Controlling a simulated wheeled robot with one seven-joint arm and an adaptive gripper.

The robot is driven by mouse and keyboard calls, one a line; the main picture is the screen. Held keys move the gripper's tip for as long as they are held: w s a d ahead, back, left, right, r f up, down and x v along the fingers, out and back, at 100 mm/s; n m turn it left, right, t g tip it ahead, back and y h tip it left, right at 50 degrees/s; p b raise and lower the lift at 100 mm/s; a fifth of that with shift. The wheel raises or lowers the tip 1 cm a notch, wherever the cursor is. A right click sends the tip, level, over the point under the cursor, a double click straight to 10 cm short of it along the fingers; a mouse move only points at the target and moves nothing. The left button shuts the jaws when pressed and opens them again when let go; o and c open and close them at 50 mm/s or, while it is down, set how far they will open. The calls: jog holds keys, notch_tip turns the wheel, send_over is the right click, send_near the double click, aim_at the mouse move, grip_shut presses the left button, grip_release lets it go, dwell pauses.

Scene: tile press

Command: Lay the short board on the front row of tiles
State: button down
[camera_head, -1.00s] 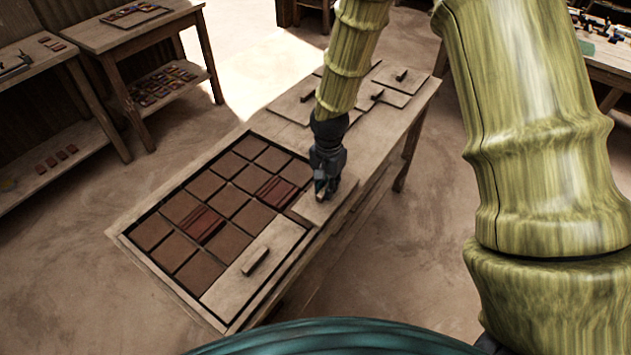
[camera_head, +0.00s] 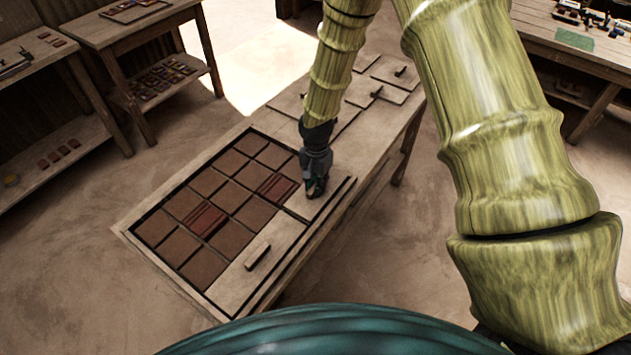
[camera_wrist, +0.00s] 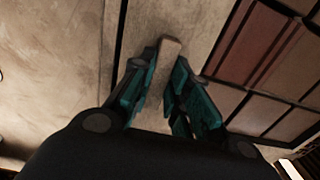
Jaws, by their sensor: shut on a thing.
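My gripper (camera_head: 314,190) is shut on the handle (camera_wrist: 170,47) of the short board (camera_head: 308,207). The board is pale wood and also shows under the fingers in the wrist view (camera_wrist: 196,22). It is over the right end of the front row of the tile frame (camera_head: 165,271), roughly in line with the row. I cannot tell whether it rests on the tiles or hovers just above. A longer board (camera_head: 277,262) with its own handle lies on the front row to its left. Dark brown tiles (camera_head: 231,238) fill the rows behind, with reddish stacked strips (camera_head: 206,220) on two spots.
More boards with handles (camera_head: 388,92) lie at the far right end of the table. Side tables with small tiles (camera_head: 165,80) stand at the back left. A bench with tools (camera_head: 585,42) is at the back right.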

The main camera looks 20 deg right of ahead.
jog(key=shift+f+b, duration=0.3)
jog(key=shift+f, duration=0.2)
jog(key=c, duration=1.4)
grip_release()
jog(key=shift+o, duration=0.2)
jog(key=shift+r, duration=0.2)
jog(key=shift+r+p, duration=0.3)
notch_tip(320, 180, up, 12)
jog(key=b, duration=0.4)
